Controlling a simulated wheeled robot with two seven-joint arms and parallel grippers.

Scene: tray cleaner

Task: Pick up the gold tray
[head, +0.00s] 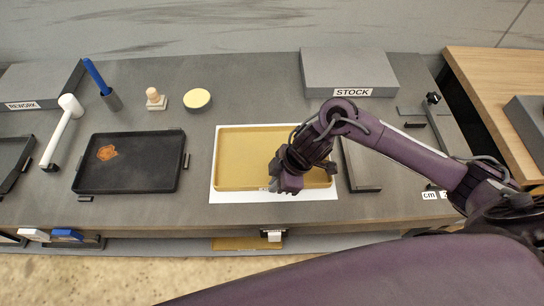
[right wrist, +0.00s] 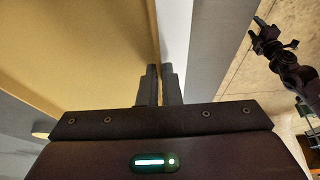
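The gold tray (head: 232,160) lies on a white sheet (head: 225,197) in the middle of the grey bench. My right gripper (head: 285,187) is at the tray's front rim, right of its middle. In the right wrist view, the fingers (right wrist: 159,88) stand close together on either side of the rim of the gold tray (right wrist: 90,50), with the thin wall between them. The tray's front right part is hidden behind my gripper in the head view. My left gripper (right wrist: 262,34) shows small and dark in the right wrist view, away from the tray; its opening is unclear.
A black tray (head: 130,163) with an orange stain lies to the left. The grey STOCK block (head: 348,70) stands at the back.

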